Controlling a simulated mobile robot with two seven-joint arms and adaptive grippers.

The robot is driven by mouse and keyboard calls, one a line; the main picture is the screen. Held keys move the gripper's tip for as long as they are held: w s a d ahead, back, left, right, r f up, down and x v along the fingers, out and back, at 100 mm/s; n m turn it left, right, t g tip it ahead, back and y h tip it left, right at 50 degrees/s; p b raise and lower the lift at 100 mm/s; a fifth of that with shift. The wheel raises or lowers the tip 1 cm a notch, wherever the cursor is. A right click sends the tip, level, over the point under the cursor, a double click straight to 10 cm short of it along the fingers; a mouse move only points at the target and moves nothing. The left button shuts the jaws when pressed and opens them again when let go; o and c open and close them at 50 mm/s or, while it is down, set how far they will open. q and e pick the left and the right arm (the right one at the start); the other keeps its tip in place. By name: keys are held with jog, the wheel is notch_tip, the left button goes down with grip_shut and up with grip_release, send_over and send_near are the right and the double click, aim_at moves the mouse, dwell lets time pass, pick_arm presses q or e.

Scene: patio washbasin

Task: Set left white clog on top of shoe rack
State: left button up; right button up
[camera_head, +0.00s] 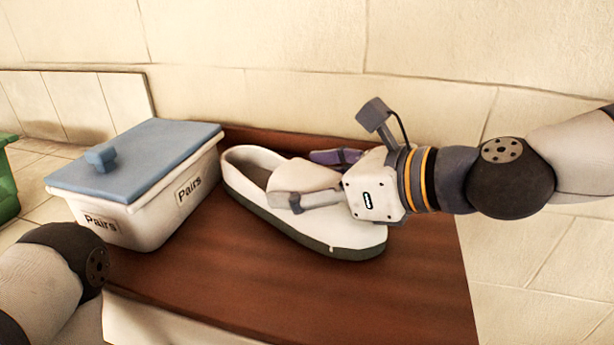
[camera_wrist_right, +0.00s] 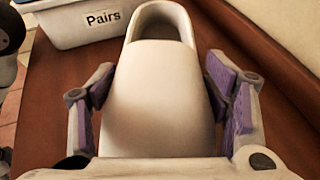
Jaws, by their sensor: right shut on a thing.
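A white clog (camera_head: 332,236) with a dark sole is at the brown wooden top (camera_head: 400,300), which looks like the shoe rack's top. Its open heel end points to the back left, toward the box. It looks upright and low against the wood; the frames do not settle whether its whole sole touches. My right gripper (camera_head: 304,180) is shut on the clog, one finger on each side of its front part. In the right wrist view the clog (camera_wrist_right: 160,100) lies between the purple-padded fingers (camera_wrist_right: 160,88). My left gripper is out of view; only part of that arm shows at lower left.
A white box (camera_head: 150,220) marked "Pairs" with a blue lid (camera_head: 140,155) stands left of the clog, close to its heel. A tiled wall (camera_head: 300,40) runs behind. Bare wood lies in front and to the right. A green object (camera_head: 6,180) is at far left.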

jog(key=shift+f, duration=0.25)
jog(key=o, duration=1.7)
jog(key=shift+c, duration=0.2)
